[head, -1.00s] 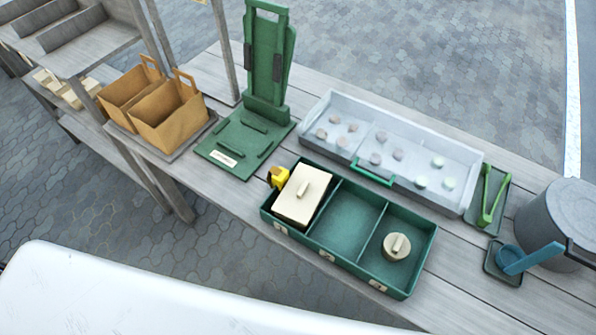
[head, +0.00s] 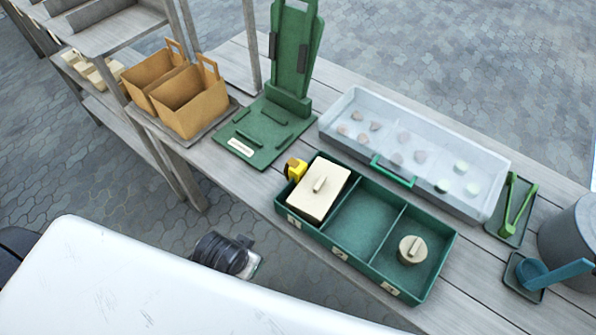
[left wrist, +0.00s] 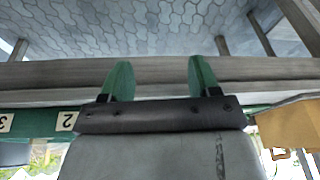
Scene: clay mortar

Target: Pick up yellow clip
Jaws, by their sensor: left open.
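The yellow clip (head: 295,169) sits at the far left corner of the green three-compartment box (head: 368,271), beside the cream lidded block (head: 326,187). It looks yellow with a dark part; whether it grips the rim or only touches it I cannot tell. My left gripper (left wrist: 158,78) shows in the left wrist view with two green fingers apart and nothing between them, near the wooden table edge. In the head view a dark part of my left arm shows below the table's front edge, left of the box. I do not make out the clip in the wrist view. My right gripper is not seen.
A green stand (head: 257,147) and brown paper bags (head: 193,103) stand left of the box. A grey tray with round pieces (head: 478,203) lies behind it. Green tongs (head: 515,210) and a blue scoop (head: 560,273) lie right. A round lidded piece (head: 412,250) is in the right compartment.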

